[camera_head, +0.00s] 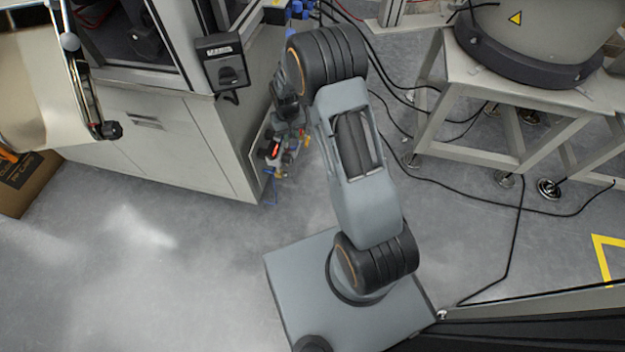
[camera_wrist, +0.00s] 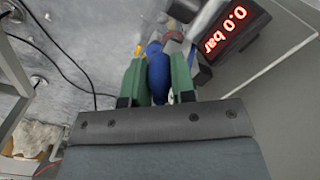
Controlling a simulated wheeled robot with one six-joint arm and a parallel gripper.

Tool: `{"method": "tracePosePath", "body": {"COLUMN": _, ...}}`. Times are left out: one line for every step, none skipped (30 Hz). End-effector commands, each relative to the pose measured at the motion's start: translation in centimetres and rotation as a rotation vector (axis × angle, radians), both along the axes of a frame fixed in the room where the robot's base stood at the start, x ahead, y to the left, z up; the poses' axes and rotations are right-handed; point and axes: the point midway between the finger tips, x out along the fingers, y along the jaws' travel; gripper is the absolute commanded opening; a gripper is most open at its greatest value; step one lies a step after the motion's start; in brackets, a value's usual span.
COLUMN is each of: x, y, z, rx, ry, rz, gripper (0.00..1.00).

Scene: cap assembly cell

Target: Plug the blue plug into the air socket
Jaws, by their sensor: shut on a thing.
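In the wrist view my gripper (camera_wrist: 158,62) has its two green fingers closed around the blue plug (camera_wrist: 158,75). The plug's far end points toward the fittings of the air unit, just beyond the fingertips. A greyish-red round fitting (camera_wrist: 174,43) is close to the plug's tip. I cannot tell whether this is the air socket, or whether the plug touches it. In the head view the air unit (camera_head: 276,149) is on the side of the white cabinet. My arm hides my gripper and the plug there.
A pressure display (camera_wrist: 228,32) reading 0.0 bar is right of the fingers. The white cabinet (camera_head: 170,140) borders the unit on the left. A black switch box (camera_head: 222,62) is on its upper corner. Black cables (camera_head: 470,212) cross the floor, near a pale stand (camera_head: 490,85).

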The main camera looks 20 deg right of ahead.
Motion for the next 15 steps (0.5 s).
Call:
{"method": "tracePosePath", "body": {"x": -0.2, "y": -0.6, "z": -0.8, "rx": -0.006, "ry": 0.020, "rz": -0.018, "gripper": 0.03}}
{"method": "tracePosePath", "body": {"x": -0.5, "y": -1.0, "z": -1.4, "rx": -0.012, "ry": 0.037, "rz": -0.033, "gripper": 0.03}}
{"method": "tracePosePath", "body": {"x": -0.9, "y": -1.7, "z": -2.3, "rx": -0.022, "ry": 0.065, "rz": -0.057, "gripper": 0.03}}
{"method": "tracePosePath", "body": {"x": -1.2, "y": -2.3, "z": -3.1, "rx": -0.029, "ry": 0.091, "rz": -0.082, "gripper": 0.03}}
{"method": "tracePosePath", "body": {"x": -1.7, "y": -2.9, "z": -4.0, "rx": -0.037, "ry": 0.120, "rz": -0.114, "gripper": 0.03}}
{"method": "tracePosePath", "body": {"x": -2.4, "y": -3.8, "z": -5.4, "rx": -0.048, "ry": 0.161, "rz": -0.161, "gripper": 0.03}}
{"method": "tracePosePath", "body": {"x": -3.1, "y": -4.4, "z": -6.5, "rx": -0.053, "ry": 0.196, "rz": -0.206, "gripper": 0.03}}
{"method": "tracePosePath", "body": {"x": -3.9, "y": -4.9, "z": -7.6, "rx": -0.056, "ry": 0.232, "rz": -0.256, "gripper": 0.03}}
{"method": "tracePosePath", "body": {"x": -5.0, "y": -5.6, "z": -9.2, "rx": -0.059, "ry": 0.280, "rz": -0.330, "gripper": 0.03}}
{"method": "tracePosePath", "body": {"x": -5.8, "y": -5.9, "z": -10.3, "rx": -0.057, "ry": 0.317, "rz": -0.388, "gripper": 0.03}}
{"method": "tracePosePath", "body": {"x": -6.8, "y": -6.2, "z": -11.4, "rx": -0.052, "ry": 0.354, "rz": -0.451, "gripper": 0.03}}
{"method": "tracePosePath", "body": {"x": -8.0, "y": -6.5, "z": -12.8, "rx": -0.042, "ry": 0.404, "rz": -0.538, "gripper": 0.03}}
{"method": "tracePosePath", "body": {"x": -8.9, "y": -6.6, "z": -13.8, "rx": -0.032, "ry": 0.442, "rz": -0.605, "gripper": 0.03}}
{"method": "tracePosePath", "body": {"x": -9.9, "y": -6.6, "z": -14.8, "rx": -0.017, "ry": 0.479, "rz": -0.675, "gripper": 0.03}}
{"method": "tracePosePath", "body": {"x": -11.1, "y": -6.4, "z": -16.1, "rx": 0.008, "ry": 0.534, "rz": -0.776, "gripper": 0.03}}
